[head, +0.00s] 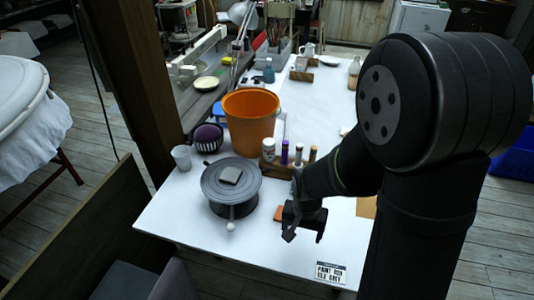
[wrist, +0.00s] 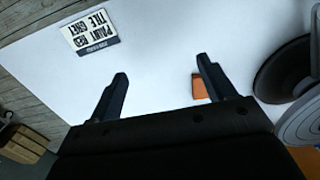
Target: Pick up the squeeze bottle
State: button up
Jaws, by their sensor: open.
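Which object is the squeeze bottle is uncertain. A blue bottle (head: 268,71) stands at the far end of the white table in the head view. A pale, narrow-necked bottle (head: 354,72) stands at the far right. Both are well beyond my gripper (head: 305,228), which is above the near part of the table. My gripper is open and empty, and its two spread fingers also show in the wrist view (wrist: 163,70). Neither bottle appears in the wrist view.
A turntable (head: 218,193) with a grey tile (head: 230,175), an orange bucket (head: 250,122) and a rack of small bottles (head: 277,169) stand left of my arm. An orange tile (wrist: 200,88) and printed card (wrist: 91,33) lie nearby. White table (wrist: 155,35) is bare between the fingers.

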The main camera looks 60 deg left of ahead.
jog(key=shift+c, duration=0.9)
jog(key=n, duration=0.7)
send_near(268, 141)
notch_tip(268, 141, down, 9)
jog(key=shift+f, duration=0.1)
jog(key=shift+w+d+f, duration=0.1)
jog(key=shift+d+f, duration=0.05)
jog(key=shift+f, duration=2.5)
jog(key=c, duration=0.7)
